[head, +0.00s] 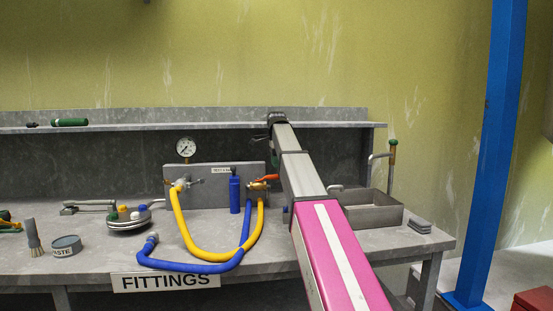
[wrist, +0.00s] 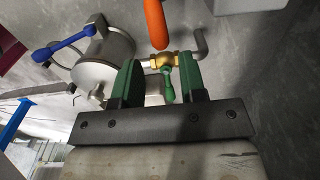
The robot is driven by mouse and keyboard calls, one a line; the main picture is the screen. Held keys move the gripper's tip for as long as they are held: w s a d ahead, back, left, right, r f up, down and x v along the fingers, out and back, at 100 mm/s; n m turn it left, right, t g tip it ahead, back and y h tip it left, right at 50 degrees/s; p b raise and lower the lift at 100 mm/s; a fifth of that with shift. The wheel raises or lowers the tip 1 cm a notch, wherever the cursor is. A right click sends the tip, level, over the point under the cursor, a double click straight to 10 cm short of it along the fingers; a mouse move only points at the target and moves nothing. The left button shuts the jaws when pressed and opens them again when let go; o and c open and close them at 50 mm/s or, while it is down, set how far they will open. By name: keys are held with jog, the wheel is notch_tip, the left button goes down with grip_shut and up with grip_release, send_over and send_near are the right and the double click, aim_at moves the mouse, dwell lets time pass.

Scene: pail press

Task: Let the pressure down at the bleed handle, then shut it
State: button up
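My gripper (wrist: 159,66) shows in the wrist view with its two green fingers apart. Between and just beyond them is a brass valve (wrist: 162,60) with a small green handle (wrist: 168,90) pointing down the picture. I cannot tell whether a finger touches it. An orange handle (wrist: 155,22) is just above the valve. In the head view, an orange handle (head: 266,178) shows beside my arm, on a brass fitting at the panel's right. A pressure gauge (head: 186,147) stands above the panel; its reading is too small to tell. In the head view my arm mostly hides my gripper.
A blue lever (wrist: 62,44) on a metal cylinder (wrist: 106,50) lies left of my gripper. Yellow (head: 184,232) and blue (head: 190,268) hoses loop across the bench front. A grey tray (head: 372,215) stands right of my arm, and a blue post (head: 487,150) beyond the bench.

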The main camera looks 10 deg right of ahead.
notch_tip(320, 180, down, 5)
jog(key=shift+f, duration=0.2)
jog(key=c, duration=0.5)
jog(key=s+a+m, duration=0.2)
jog(key=m, duration=0.3)
jog(key=s+a+m, duration=0.2)
jog(key=s+m, duration=0.1)
jog(key=m, duration=0.2)
jog(key=s+a+m, duration=0.2)
jog(key=m, duration=0.3)
jog(key=shift+s+a, duration=0.1)
jog(key=shift+s, duration=0.3)
jog(key=o, duration=0.8)
